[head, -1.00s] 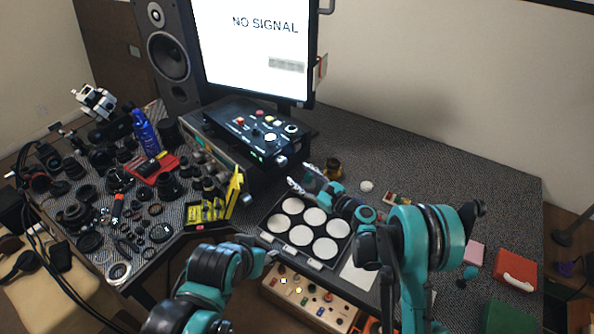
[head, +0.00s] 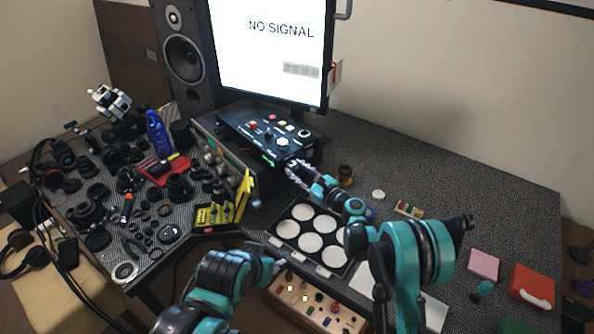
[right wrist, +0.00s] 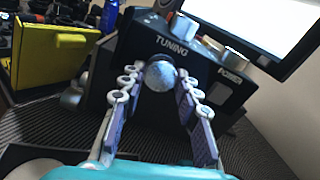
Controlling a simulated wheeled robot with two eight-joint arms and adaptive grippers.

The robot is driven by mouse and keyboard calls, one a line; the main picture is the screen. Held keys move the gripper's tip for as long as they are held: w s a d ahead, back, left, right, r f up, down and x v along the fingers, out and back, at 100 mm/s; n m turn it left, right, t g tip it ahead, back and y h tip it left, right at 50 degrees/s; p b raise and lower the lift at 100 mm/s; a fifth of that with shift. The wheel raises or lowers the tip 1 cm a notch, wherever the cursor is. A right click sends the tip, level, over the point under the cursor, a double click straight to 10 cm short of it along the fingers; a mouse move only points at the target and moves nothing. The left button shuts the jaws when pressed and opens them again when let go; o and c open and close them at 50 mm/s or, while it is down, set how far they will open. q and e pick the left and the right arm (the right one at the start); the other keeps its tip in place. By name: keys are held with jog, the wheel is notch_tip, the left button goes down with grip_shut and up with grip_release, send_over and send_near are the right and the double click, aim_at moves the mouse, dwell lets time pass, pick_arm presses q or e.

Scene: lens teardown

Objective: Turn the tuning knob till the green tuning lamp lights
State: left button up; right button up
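The tuning knob (right wrist: 160,74) is a round grey knob under the word TUNING on the dark front of the control box (head: 240,124). My right gripper (right wrist: 159,85) is open in the right wrist view, with one finger on each side of the knob. Small gaps seem to show between fingers and knob. In the head view the right gripper (head: 291,167) is at the box's front right corner and hides the knob. A small green glow (head: 268,160) shows on the box front; I cannot tell whether it is the tuning lamp. My left gripper (head: 275,265) is low near the case, its fingers unclear.
A monitor (head: 268,50) reading NO SIGNAL stands behind the box. A black case with white round pads (head: 312,242) lies in front. A yellow stand (head: 244,195) is left of the gripper. Lens parts crowd the left table.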

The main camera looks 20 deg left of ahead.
jog(key=shift+c, duration=1.2)
jog(key=n+b, duration=0.1)
jog(key=n, duration=0.2)
jog(key=shift+w+n+b, duration=0.1)
jog(key=shift+n+b, duration=0.2)
jog(key=shift+n, duration=1.1)
jog(key=o, duration=1.2)
jog(key=shift+c, duration=0.2)
